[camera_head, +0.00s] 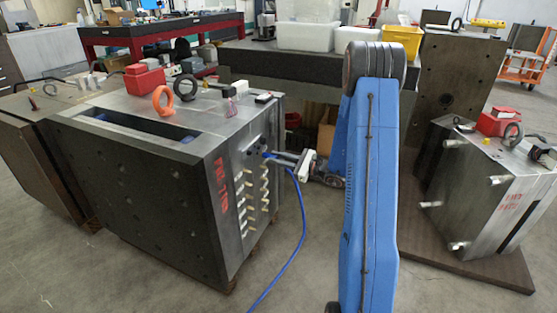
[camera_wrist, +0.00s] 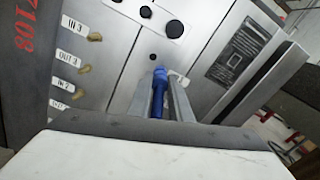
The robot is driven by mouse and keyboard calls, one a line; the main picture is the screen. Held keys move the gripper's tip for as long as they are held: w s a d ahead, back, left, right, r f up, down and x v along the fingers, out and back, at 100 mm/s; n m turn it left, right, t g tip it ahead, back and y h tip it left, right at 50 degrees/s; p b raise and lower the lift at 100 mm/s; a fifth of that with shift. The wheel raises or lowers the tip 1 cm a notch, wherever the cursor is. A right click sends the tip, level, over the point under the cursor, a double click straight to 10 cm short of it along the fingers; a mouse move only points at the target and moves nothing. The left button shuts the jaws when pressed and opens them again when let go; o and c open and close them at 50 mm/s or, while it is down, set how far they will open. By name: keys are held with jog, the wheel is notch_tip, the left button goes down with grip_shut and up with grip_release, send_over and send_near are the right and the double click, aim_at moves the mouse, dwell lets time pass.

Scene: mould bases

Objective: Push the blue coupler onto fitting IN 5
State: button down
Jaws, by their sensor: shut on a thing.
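The blue coupler (camera_wrist: 159,78) is between the two fingers of my gripper (camera_wrist: 162,95) in the wrist view, its front end towards the steel face of the mould. In the head view my gripper (camera_head: 283,158) is at the upper part of the mould's right side, above and beside the brass fittings (camera_head: 250,190). Whether the coupler touches anything ahead of it cannot be told. The wrist view shows brass fittings by labels IN 3 (camera_wrist: 72,30), OUT 3 (camera_wrist: 67,57) and IN 2 (camera_wrist: 60,84), left of the coupler. No label IN 5 is readable in either view.
A blue hose (camera_head: 303,215) hangs from the gripper to the floor. A second mould (camera_head: 485,195) stands at right on a board.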

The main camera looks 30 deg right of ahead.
jog(key=shift+w+a, duration=0.3)
jog(key=shift+w, duration=0.1)
dwell(0.5)
jog(key=c, duration=1.1)
grip_release()
jog(key=shift+v, duration=3.5)
jog(key=shift+a, duration=0.1)
